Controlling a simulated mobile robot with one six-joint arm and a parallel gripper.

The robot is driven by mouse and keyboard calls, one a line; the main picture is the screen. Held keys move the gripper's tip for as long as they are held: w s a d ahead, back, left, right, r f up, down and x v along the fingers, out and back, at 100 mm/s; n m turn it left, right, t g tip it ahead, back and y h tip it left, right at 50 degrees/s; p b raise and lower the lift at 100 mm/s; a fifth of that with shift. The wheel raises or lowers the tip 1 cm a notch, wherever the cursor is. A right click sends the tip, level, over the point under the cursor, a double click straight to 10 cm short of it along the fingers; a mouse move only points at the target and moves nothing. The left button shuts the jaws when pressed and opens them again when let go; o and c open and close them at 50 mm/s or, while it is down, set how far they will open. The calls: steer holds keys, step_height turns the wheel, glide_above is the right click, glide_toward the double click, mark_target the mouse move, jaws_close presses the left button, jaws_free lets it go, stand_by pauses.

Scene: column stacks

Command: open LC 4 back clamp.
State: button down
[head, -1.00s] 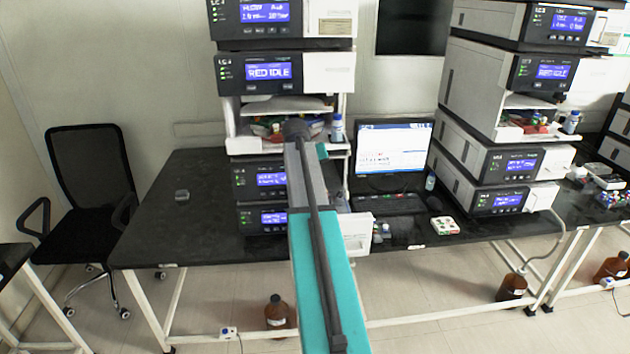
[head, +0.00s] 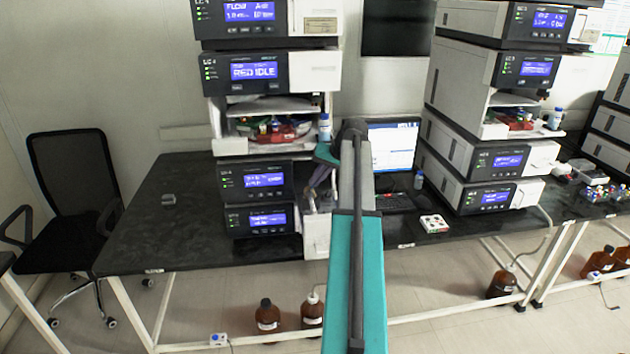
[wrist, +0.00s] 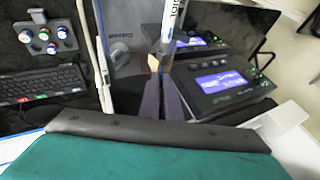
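The LC 4 stack (head: 266,73) stands left of centre in the head view, with lit blue displays. At its lower right, a light panel (head: 317,240) stands out from the unit. My gripper (head: 318,182) is beside it, partly behind my arm. In the wrist view, the dark fingers of my gripper (wrist: 162,82) lie close together over a grey panel (wrist: 126,85). A tube with a white and blue label (wrist: 172,22) rises just beyond the fingertips. A small tan piece (wrist: 154,62) shows beside it. I cannot make out the back clamp clearly, nor whether the fingers touch anything.
A display unit (wrist: 222,82) is close on the right in the wrist view. A keyboard (wrist: 42,82) and vial tray (wrist: 47,37) lie left. A monitor (head: 392,143) and another stack (head: 470,130) stand right.

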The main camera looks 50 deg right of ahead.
steer(key=shift+s+d+f+m+t+y+b, duration=0.25)
steer(key=shift+s+d+t+y+b, duration=0.1)
steer(key=shift+d+t+y+b, duration=0.25)
steer(key=shift+s+d+f+m+t+y+b, duration=0.25)
steer(key=shift+s+t+y+b, duration=0.1)
steer(key=shift+t+y, duration=0.35)
steer(key=c, duration=2)
jaws_free()
steer(key=shift+s, duration=0.1)
steer(key=shift+a, duration=0.1)
steer(key=shift+f, duration=0.1)
steer(key=b+v, duration=0.3)
steer(key=v, duration=1)
steer(key=shift+s+r, duration=0.2)
steer(key=shift+s, duration=0.1)
